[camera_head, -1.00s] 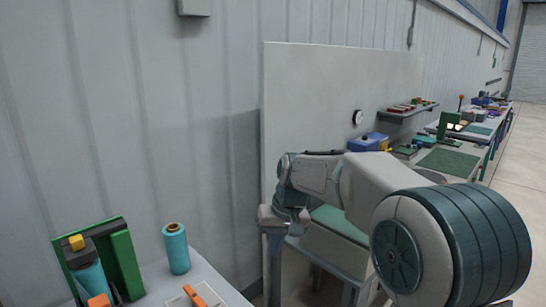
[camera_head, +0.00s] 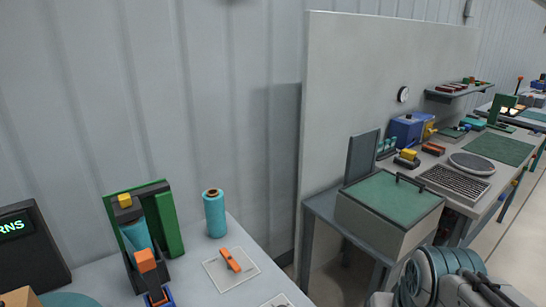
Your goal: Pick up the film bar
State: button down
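No label marks the film bar, so I cannot tell for certain which item it is. A teal film roll (camera_head: 215,214) stands upright on the grey bench at lower left. Left of it is a black and green holder (camera_head: 170,222) with a yellow block on top. The holder carries a second, tilted teal roll (camera_head: 136,234) with an orange block (camera_head: 145,260) at its lower end. My arm shows only as a partial link at the bottom right, far from these items. My gripper is not visible.
An orange-handled tool (camera_head: 230,259) lies on a pale square on the bench (camera_head: 200,289). A dark display (camera_head: 26,245) stands at far left. A grey box with a green lid (camera_head: 390,203) stands right of the bench, beside a white partition (camera_head: 345,95). Floor shows at far right.

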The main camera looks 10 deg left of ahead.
aim_at(146, 264)
jog(key=u, duration=1.75)
jog(key=i, duration=0.4)
jog(key=u, duration=0.1)
